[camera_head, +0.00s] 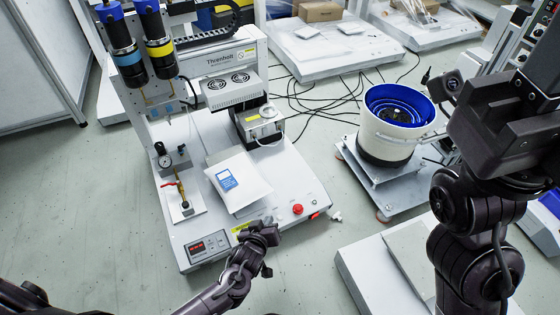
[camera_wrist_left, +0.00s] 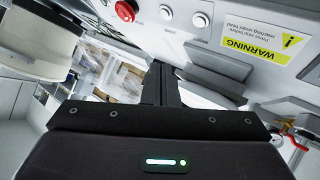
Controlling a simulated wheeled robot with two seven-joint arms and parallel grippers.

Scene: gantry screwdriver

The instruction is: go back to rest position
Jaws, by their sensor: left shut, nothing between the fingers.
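My left gripper (camera_head: 264,232) is at the front edge of the gantry screwdriver machine (camera_head: 290,180), near its front panel. In the left wrist view my left gripper (camera_wrist_left: 160,82) has its dark fingers together with nothing between them. The machine's red button (camera_wrist_left: 126,11) and yellow warning label (camera_wrist_left: 262,46) show just beyond the fingers. My right arm stands folded up at the right of the head view. Its dark end block (camera_head: 505,125) is at the upper right, and its fingers cannot be made out.
A white bowl feeder with a blue inside (camera_head: 395,122) stands right of the machine. A low white platform (camera_head: 370,275) is at the lower right. A red-handled valve (camera_head: 182,195) sits on the machine's left side. Cables cross the floor behind. Floor at front left is clear.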

